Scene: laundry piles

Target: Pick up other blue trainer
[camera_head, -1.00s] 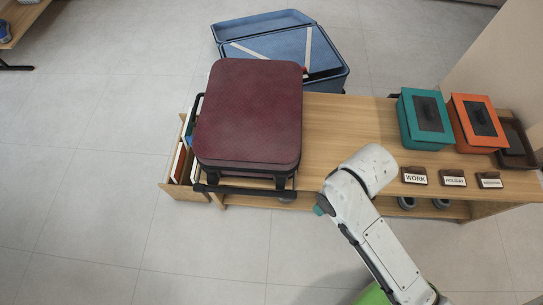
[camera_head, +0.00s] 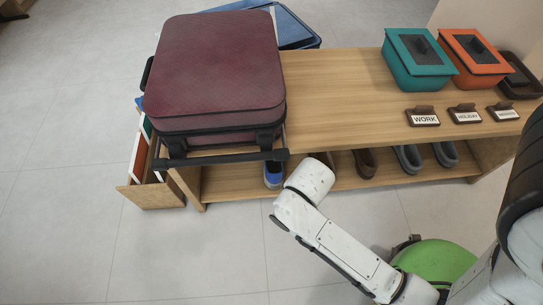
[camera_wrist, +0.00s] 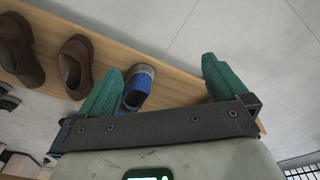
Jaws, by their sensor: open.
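A blue trainer with a grey toe (camera_head: 273,174) stands on the lower shelf under the maroon suitcase, and my arm stands close to its right in the head view. In the wrist view the blue trainer (camera_wrist: 138,88) shows on the shelf between the two teal fingers, beside the left one. My gripper (camera_wrist: 160,82) is open and empty, its fingers pointing towards the shelf. I cannot tell how far the fingertips are from the trainer. In the head view the gripper is hidden behind my arm. Only one blue trainer shows on the shelf.
Brown shoes (camera_wrist: 76,62) and grey shoes (camera_head: 407,157) share the lower shelf (camera_head: 337,180). The maroon suitcase (camera_head: 216,70) overhangs the shelf front. An open drawer (camera_head: 150,190) juts out at left. Teal box (camera_head: 418,58) and orange box (camera_head: 473,52) stand on top.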

